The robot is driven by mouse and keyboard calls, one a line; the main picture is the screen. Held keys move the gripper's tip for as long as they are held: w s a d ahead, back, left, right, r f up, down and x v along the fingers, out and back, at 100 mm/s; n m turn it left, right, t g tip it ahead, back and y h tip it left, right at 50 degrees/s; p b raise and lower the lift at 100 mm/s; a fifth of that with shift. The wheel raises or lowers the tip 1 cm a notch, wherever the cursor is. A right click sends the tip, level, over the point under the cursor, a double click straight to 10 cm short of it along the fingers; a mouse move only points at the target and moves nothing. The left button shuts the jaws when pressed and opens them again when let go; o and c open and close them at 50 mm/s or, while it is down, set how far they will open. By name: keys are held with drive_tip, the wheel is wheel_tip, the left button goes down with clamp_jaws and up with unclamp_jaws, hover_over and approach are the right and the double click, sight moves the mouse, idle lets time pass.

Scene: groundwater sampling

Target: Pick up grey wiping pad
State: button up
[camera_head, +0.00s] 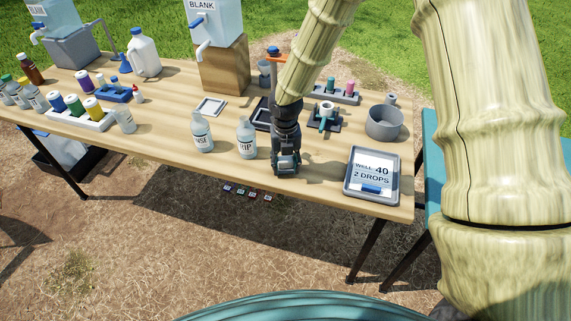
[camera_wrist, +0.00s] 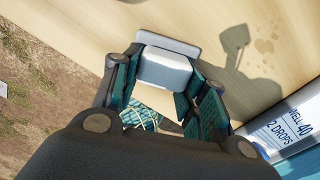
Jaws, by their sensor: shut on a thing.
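My gripper (camera_head: 286,163) points down near the front edge of the table, between the RINSE-type bottle marked "RIP" (camera_head: 246,138) and the "WELL 40 / 2 DROPS" tray. In the wrist view my gripper (camera_wrist: 163,100) has its teal-lined fingers closed on the sides of the grey wiping pad (camera_wrist: 165,68). The pad looks like a pale grey block with a darker grey strip along its far edge. In the head view the gripper hides the pad. I cannot tell whether the pad touches the table.
The "WELL 40" tray (camera_head: 372,176) stands close on the right, with a grey round pot (camera_head: 384,122) behind it. Another labelled bottle (camera_head: 202,132) is to the left. Bare tabletop (camera_head: 160,115) lies left.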

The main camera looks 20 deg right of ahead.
sight(286, 171)
drive_tip(key=shift+r, duration=0.5)
drive_tip(key=shift+s+a+r+b, duration=0.1)
drive_tip(key=shift+s+r+b, duration=0.1)
drive_tip(key=shift+r, duration=0.45)
drive_tip(key=shift+s+r+b, duration=0.1)
drive_tip(key=shift+s+r, duration=0.1)
drive_tip(key=shift+r, duration=0.4)
drive_tip(key=s+a+b, duration=0.1)
drive_tip(key=s+a, duration=0.1)
drive_tip(key=s, duration=0.5)
drive_tip(key=s+a+r, duration=0.1)
drive_tip(key=s+a, duration=0.1)
drive_tip(key=s, duration=0.5)
drive_tip(key=shift+s+r+b, duration=0.25)
drive_tip(key=shift+s+b, duration=0.05)
drive_tip(key=shift+b, duration=0.1)
drive_tip(key=shift+a, duration=0.1)
drive_tip(key=o, duration=0.4)
drive_tip(key=shift+c, duration=1.4)
drive_tip(key=shift+f, duration=0.1)
